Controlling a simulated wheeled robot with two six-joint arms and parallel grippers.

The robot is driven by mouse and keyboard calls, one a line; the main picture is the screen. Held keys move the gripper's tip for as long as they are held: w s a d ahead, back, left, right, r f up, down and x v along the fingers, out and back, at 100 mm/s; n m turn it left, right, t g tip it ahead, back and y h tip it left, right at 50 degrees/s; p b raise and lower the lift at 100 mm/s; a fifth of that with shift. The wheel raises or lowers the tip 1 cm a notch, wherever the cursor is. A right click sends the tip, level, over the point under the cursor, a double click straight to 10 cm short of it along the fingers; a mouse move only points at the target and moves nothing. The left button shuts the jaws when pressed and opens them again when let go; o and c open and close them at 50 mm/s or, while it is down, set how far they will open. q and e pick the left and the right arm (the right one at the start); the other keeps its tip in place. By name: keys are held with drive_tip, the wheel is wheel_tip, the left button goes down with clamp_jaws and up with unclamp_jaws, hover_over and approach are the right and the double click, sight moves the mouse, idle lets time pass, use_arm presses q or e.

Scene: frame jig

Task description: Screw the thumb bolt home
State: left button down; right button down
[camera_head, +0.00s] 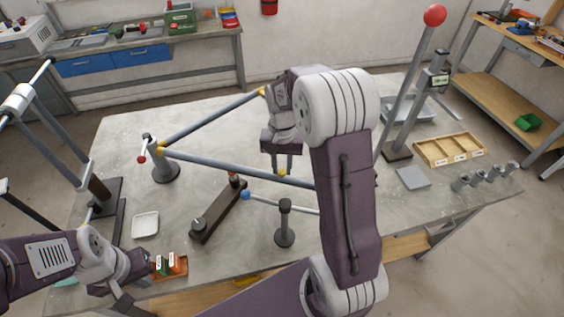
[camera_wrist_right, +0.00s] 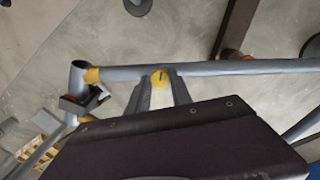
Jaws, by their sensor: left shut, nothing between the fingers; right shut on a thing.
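The bolt's shank is hidden. My left gripper (camera_head: 140,280) is shut and empty at the lower left, near a small tray of coloured pieces.
A stand (camera_head: 165,172) carries the frame's left corner. A dark clamp bar (camera_head: 217,212), a short post (camera_head: 284,230) and a white dish (camera_head: 145,225) stand on the table (camera_head: 120,140). A tall lever with a red ball (camera_head: 434,15) and a wooden tray (camera_head: 450,150) are right.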

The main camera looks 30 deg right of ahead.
drive_tip(key=m+p, duration=0.2)
drive_tip(key=m, duration=0.3)
drive_tip(key=shift+r+p, duration=0.2)
drive_tip(key=shift+p, duration=0.1)
drive_tip(key=m+p, duration=0.2)
drive_tip(key=m, duration=0.4)
drive_tip(key=shift+w+m, duration=0.1)
drive_tip(key=shift+m, duration=0.3)
drive_tip(key=m+p, duration=0.2)
drive_tip(key=m, duration=0.4)
drive_tip(key=shift+m+p, duration=0.65)
drive_tip(key=shift+m, duration=2.05)
drive_tip(key=shift+f, duration=0.1)
drive_tip(key=c, duration=1.1)
unclamp_jaws()
